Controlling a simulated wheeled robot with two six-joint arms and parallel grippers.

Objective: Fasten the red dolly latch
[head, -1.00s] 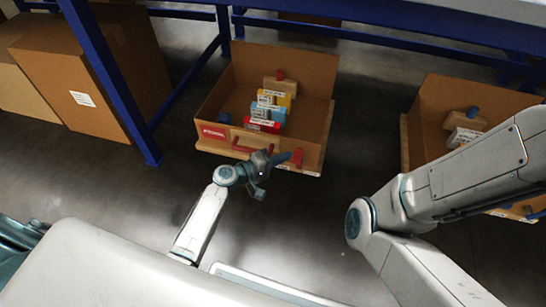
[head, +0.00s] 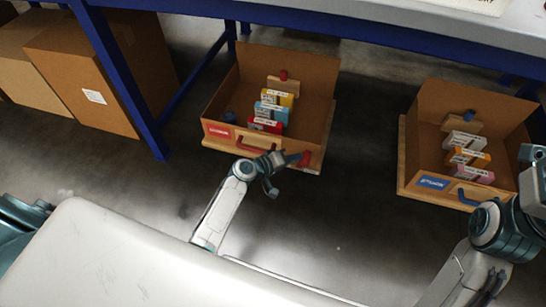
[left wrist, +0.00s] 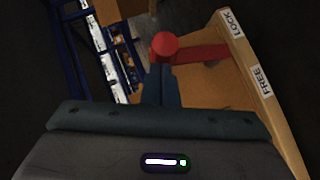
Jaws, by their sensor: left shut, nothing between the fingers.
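The red dolly is a wooden base with an open cardboard box (head: 225,95), a red label and a red handle (head: 257,147). Its red latch (head: 305,158) is at the front right corner. In the left wrist view the latch (left wrist: 200,54) has a round red knob, and its bar points right, towards the LOCK label (left wrist: 230,22). The FREE label (left wrist: 260,80) is lower on the same wooden edge. My left gripper (head: 290,159) is shut and empty, its fingertips right at the knob; I cannot tell whether they touch.
A second dolly with a blue label (head: 432,183) and blue handle stands to the right. Blue bench legs (head: 118,75) and large cartons (head: 85,80) are at left. Small boxes (head: 272,108) sit in the red dolly. The floor between the dollies is clear.

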